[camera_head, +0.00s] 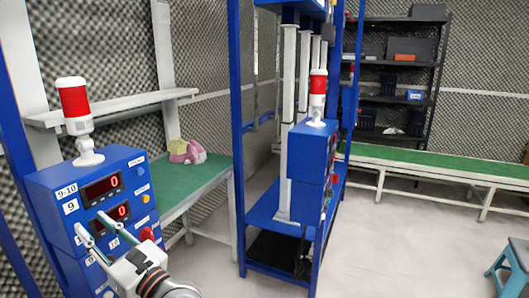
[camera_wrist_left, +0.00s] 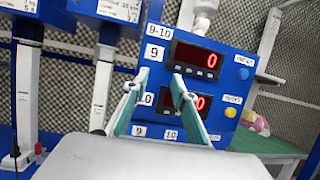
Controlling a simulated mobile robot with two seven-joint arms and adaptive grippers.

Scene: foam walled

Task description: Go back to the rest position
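My left gripper (camera_head: 95,228) reaches in from the bottom of the head view, in front of the lower part of a blue control box (camera_head: 95,190). Its two thin greenish fingers are spread apart with nothing between them. In the left wrist view the open fingers (camera_wrist_left: 158,90) point at the same blue box (camera_wrist_left: 222,60), which has two red displays reading 0. I cannot tell whether a fingertip touches the panel. My right gripper does not show in either view.
A red-and-white signal lamp (camera_head: 75,110) stands on the box. A green-topped table (camera_head: 200,178) with a pink and yellow item (camera_head: 186,152) is behind it. A blue rack (camera_head: 265,215) stands mid-view. A stool (camera_head: 512,270) is at right. The floor between rack and stool is clear.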

